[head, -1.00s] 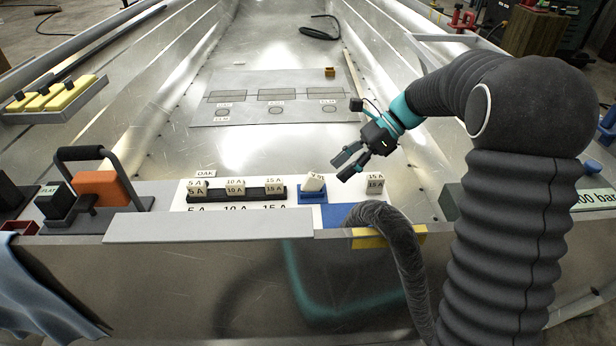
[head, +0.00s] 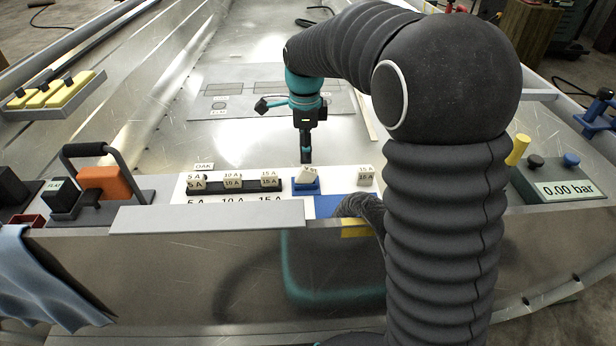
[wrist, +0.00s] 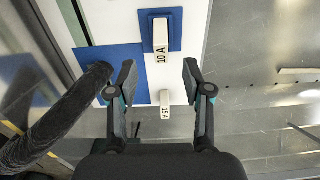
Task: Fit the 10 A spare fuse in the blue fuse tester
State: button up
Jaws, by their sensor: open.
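The blue fuse tester (head: 306,188) stands on the white panel, right of the fuse rack. A pale fuse (head: 307,175) sits in it and looks tilted; in the wrist view this fuse (wrist: 161,36) reads 10 A, over the tester's blue base (wrist: 175,28).
A black rack (head: 232,186) holds 5 A, 10 A and 15 A fuses. A blue pad (wrist: 112,62) lies beside the tester, near my dark hose. An orange block (head: 103,181) under a black handle stands left. A gauge box (head: 560,185) reading 0.00 bar is at right.

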aim_at(305, 168)
jog(key=shift+a+f, duration=0.1)
jog(key=shift+f, duration=3.8)
jog(key=shift+c, duration=0.3)
grip_shut()
